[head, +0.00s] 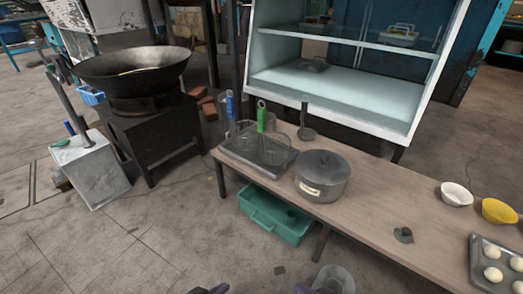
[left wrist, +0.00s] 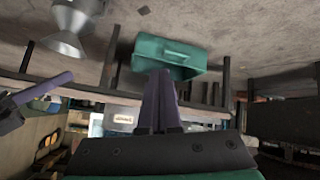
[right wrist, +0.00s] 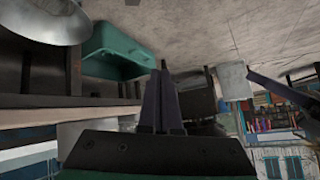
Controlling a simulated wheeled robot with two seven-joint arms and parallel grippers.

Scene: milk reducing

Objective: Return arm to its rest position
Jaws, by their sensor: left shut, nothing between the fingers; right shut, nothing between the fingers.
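My left gripper (head: 208,290) shows only as dark purple fingertips at the bottom edge of the head view. In the left wrist view its fingers (left wrist: 160,75) are together, with nothing between them. My right gripper (head: 304,289) barely shows at the same bottom edge, farther right. In the right wrist view its fingers (right wrist: 160,70) are also together and empty. Both grippers are in front of the wooden table (head: 377,205), low and apart from it. Most of both arms is hidden from the head view.
On the table stand a lidded pot (head: 323,177), a dark tray (head: 250,157) with strainers, a white bowl (head: 455,194) and a yellow bowl (head: 498,211). A green bin (head: 272,215) is below it. A metal bucket (head: 333,279) stands near my right gripper.

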